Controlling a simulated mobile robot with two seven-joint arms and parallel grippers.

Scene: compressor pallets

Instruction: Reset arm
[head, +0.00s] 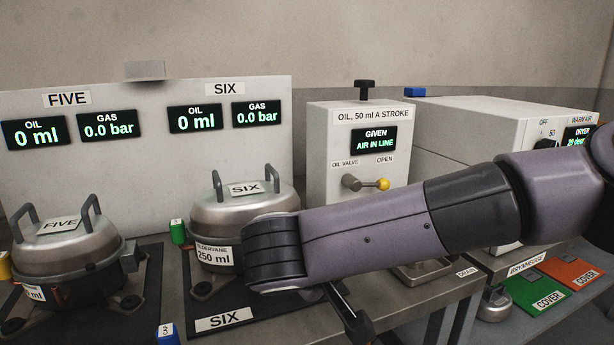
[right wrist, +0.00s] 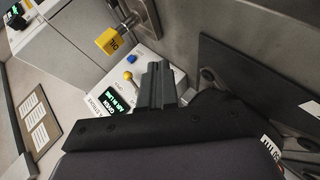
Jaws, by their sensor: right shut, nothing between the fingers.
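My right arm reaches in from the right in the head view, across the front of the oil unit (head: 318,170). Its wrist is bent beside compressor SIX (head: 240,203) and hides part of its right side. The right gripper (head: 352,318) hangs below the forearm, over the bench just right of the SIX mat, and is mostly hidden. In the right wrist view its fingers (right wrist: 160,85) are together and empty. My left gripper is in neither view.
Compressor FIVE (head: 65,258) stands at the left. The oil unit has a yellow-knobbed valve lever (head: 382,184). A dryer (head: 480,122) stands at the back right. Green (head: 535,290) and orange (head: 572,272) COVER plates lie at the right. A blue CAP (head: 168,333) is at the front.

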